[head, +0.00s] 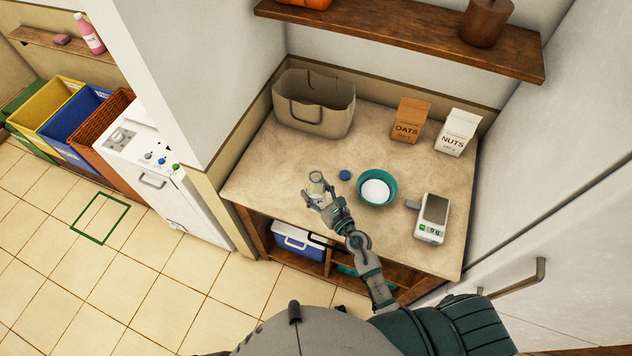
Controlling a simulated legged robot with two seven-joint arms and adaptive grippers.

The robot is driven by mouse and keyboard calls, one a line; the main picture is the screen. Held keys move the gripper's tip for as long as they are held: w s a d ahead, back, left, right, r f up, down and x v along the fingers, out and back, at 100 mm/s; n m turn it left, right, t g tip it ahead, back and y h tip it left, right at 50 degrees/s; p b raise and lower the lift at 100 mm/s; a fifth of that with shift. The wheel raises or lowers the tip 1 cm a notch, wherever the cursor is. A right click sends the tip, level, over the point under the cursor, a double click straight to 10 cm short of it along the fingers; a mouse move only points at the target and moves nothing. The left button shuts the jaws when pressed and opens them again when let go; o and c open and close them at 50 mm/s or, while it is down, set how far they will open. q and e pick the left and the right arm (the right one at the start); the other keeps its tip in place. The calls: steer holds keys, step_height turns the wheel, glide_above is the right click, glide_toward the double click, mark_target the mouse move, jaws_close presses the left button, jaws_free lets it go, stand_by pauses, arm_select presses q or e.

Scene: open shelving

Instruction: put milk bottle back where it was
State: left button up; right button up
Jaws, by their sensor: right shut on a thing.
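My right gripper (322,198) is over the front left part of the counter. It is shut on a small clear bottle (316,183), which stands out between its fingers and looks upright. The bottle looks nearly empty or see-through; I cannot tell whether its base touches the counter. A small blue cap (345,175) lies on the counter just right of the bottle. A teal bowl (376,188) with white contents stands right of the cap. My left gripper is not in view.
On the counter (270,165) stand a beige bag (315,112), an oats carton (409,121), a nuts carton (457,133) and a scale (432,217). A wooden shelf (400,30) hangs above. A blue-and-white cooler (297,240) sits in the shelving below.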

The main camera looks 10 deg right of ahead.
steer(key=shift+w+d+f+b, duration=0.2)
steer(key=shift+w+f+b, duration=0.4)
steer(key=shift+w, duration=0.35)
steer(key=shift+w+d+f+b, duration=0.2)
steer(key=shift+w+f+b, duration=0.25)
steer(key=shift+w+f, duration=0.4)
steer(key=shift+w+d+f+b, duration=0.2)
steer(key=shift+w+f+b, duration=0.35)
steer(key=shift+w, duration=0.45)
steer(key=shift+f, duration=0.15)
steer(key=o, duration=1.6)
steer(key=shift+o, duration=0.2)
